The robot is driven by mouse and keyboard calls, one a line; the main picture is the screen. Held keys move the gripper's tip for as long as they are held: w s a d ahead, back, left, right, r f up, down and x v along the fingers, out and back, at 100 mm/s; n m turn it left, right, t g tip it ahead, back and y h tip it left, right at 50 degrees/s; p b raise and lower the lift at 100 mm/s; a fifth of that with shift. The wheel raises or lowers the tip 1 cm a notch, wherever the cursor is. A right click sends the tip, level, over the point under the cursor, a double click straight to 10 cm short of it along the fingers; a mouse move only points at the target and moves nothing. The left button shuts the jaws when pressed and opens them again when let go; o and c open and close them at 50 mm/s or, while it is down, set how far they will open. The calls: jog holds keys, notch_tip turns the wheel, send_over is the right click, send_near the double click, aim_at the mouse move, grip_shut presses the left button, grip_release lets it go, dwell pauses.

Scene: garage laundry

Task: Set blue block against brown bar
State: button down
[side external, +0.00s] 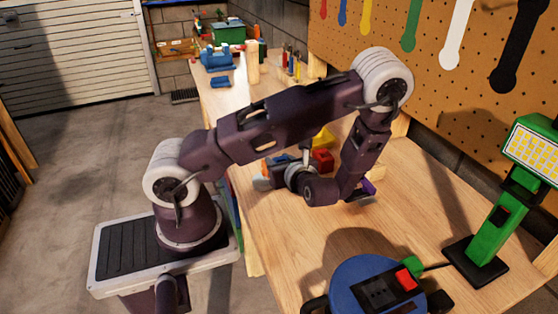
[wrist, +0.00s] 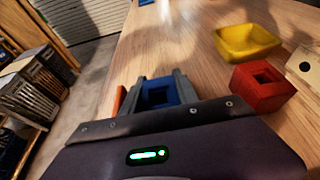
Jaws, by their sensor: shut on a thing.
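The blue block (wrist: 158,97), with a square opening in its top, sits between the two grey fingers of my gripper (wrist: 160,86) in the wrist view. The fingers are shut on it. An orange-brown strip (wrist: 120,99), which may be the brown bar, shows just left of the left finger; most of it is hidden by my gripper. I cannot tell whether the block touches it, or whether the block rests on the bench. In the side view my wrist and arm hide most of this spot.
A red block (wrist: 262,88) with a square hole and a yellow bowl (wrist: 246,42) stand to the right on the wooden bench (side external: 430,200). A blue reel (side external: 355,288) and a green lamp (side external: 490,235) stand at the near end. The bench's edge lies left of my gripper.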

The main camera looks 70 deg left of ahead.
jog(key=shift+s+d+f, duration=0.2)
jog(key=shift+s+f, duration=0.1)
jog(key=shift+f, duration=0.3)
jog(key=c, duration=0.9)
grip_release()
jog(key=shift+o, duration=0.2)
jog(key=v, duration=0.3)
jog(key=r+v, duration=0.1)
jog(key=v, duration=0.3)
jog(key=shift+w+a+r, duration=0.1)
jog(key=shift+w, duration=0.15)
jog(key=shift+r, duration=0.1)
jog(key=s+d+r+n+t+h, duration=0.2)
jog(key=s+d+r+n+h, duration=0.3)
jog(key=d+r+n+h, duration=0.2)
jog(key=s+d+r+n+t+h, duration=0.3)
jog(key=d+r+n+h, duration=0.3)
jog(key=d+r+n, duration=0.4)
notch_tip(320, 180, up, 2)
jog(key=shift+s+r+n+h, duration=0.1)
jog(key=shift+s+n+h, duration=0.35)
jog(key=shift+s, duration=0.45)
